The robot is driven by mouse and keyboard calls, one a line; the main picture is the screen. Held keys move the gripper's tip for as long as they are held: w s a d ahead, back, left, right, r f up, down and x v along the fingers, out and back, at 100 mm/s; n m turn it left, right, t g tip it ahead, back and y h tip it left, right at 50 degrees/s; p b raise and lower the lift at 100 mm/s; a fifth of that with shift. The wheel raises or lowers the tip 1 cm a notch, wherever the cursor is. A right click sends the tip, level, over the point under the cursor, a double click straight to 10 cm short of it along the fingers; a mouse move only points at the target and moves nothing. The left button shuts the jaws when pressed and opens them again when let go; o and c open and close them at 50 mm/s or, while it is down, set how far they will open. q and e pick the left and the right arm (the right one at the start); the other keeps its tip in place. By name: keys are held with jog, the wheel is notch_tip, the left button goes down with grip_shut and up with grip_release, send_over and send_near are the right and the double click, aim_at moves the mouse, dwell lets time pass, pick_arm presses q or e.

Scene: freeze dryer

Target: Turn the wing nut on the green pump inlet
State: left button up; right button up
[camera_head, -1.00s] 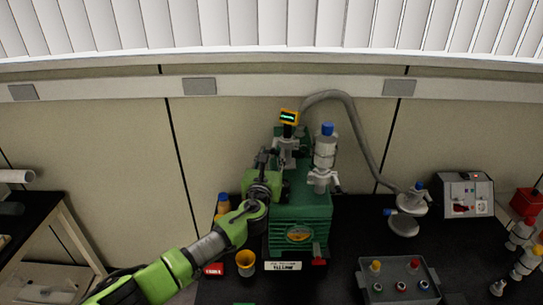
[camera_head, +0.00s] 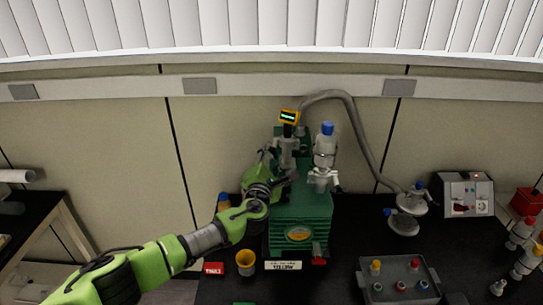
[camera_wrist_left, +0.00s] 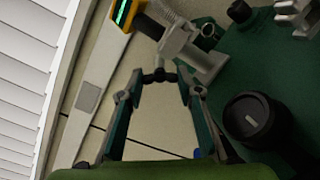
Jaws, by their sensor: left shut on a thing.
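The green pump (camera_head: 300,212) stands on the black bench. Its grey metal inlet fitting (camera_head: 287,150) rises from the back left of its top, below a yellow gauge (camera_head: 289,116). The fitting also shows in the left wrist view (camera_wrist_left: 195,55). My left gripper (camera_head: 287,173) is at the pump's left side, tilted toward the inlet. In the left wrist view, its fingertips (camera_wrist_left: 159,76) are close together beside the fitting, shut on the wing nut. The nut is mostly hidden between the tips. My right gripper is not in view.
A white fitting with a blue cap (camera_head: 326,150) stands right of the inlet, with a grey hose (camera_head: 360,130) arching behind. A grey tray (camera_head: 400,285) is at front right.

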pick_arm(q)
jog(key=m, duration=0.4)
jog(key=shift+f+m, duration=0.1)
jog(key=shift+m, duration=0.2)
jog(key=m, duration=0.3)
jog(key=shift+m, duration=0.4)
jog(key=m, duration=0.5)
jog(key=shift+r, duration=0.25)
jog(key=shift+f+m, duration=0.1)
jog(key=shift+m, duration=1.6)
jog(key=o, duration=1.1)
